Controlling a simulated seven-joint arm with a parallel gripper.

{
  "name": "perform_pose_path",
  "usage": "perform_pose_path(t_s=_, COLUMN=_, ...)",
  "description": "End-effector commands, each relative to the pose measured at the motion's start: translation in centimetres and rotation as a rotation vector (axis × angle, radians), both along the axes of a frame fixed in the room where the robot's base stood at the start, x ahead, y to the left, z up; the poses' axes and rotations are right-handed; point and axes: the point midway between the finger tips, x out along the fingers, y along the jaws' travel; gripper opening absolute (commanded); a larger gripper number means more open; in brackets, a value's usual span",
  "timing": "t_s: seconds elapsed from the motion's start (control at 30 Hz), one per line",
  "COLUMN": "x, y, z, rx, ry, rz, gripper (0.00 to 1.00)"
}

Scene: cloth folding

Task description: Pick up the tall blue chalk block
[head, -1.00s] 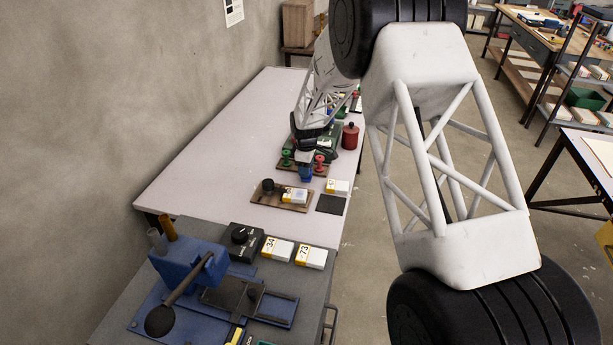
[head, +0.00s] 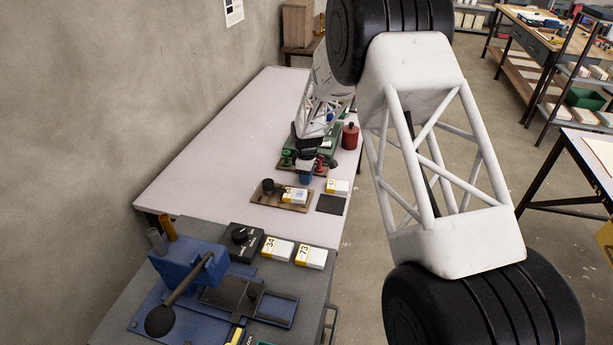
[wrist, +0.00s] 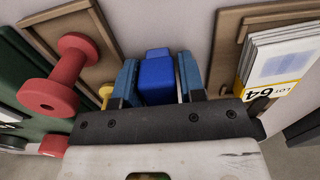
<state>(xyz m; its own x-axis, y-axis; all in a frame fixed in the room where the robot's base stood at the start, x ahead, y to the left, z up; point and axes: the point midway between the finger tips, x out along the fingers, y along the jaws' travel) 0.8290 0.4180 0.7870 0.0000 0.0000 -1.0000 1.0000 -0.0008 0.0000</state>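The blue block (wrist: 157,80) lies between the two blue-grey fingers of my gripper (wrist: 158,76) in the wrist view. The fingers flank it on the left and right with little or no visible gap. I cannot tell whether they press on it. In the head view my gripper (head: 306,165) is small and low over the table's right side. A small blue part (head: 306,178) shows just below it, and I cannot tell block from fingertips there. The block's lower end is hidden.
A red spool (wrist: 57,84) and a wooden tray (wrist: 95,25) are left of the fingers. A white card stack marked LOT 64 (wrist: 283,58) is close on the right. A red canister (head: 350,136) stands beside my arm. The table's left half (head: 220,140) is clear.

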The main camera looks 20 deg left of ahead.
Motion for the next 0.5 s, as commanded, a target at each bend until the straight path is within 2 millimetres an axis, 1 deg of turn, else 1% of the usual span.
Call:
perform_pose_path(t_s=0.03, x=0.00, y=0.00, z=0.00, rx=0.000, ry=0.000, rz=0.000, gripper=0.29)
perform_pose_path(t_s=0.2, x=0.01, y=0.00, z=0.02, rx=0.000, ry=0.000, rz=0.000, gripper=0.03)
perform_pose_path(t_s=0.5, x=0.01, y=0.00, z=0.15, rx=0.000, ry=0.000, rz=0.000, gripper=0.02)
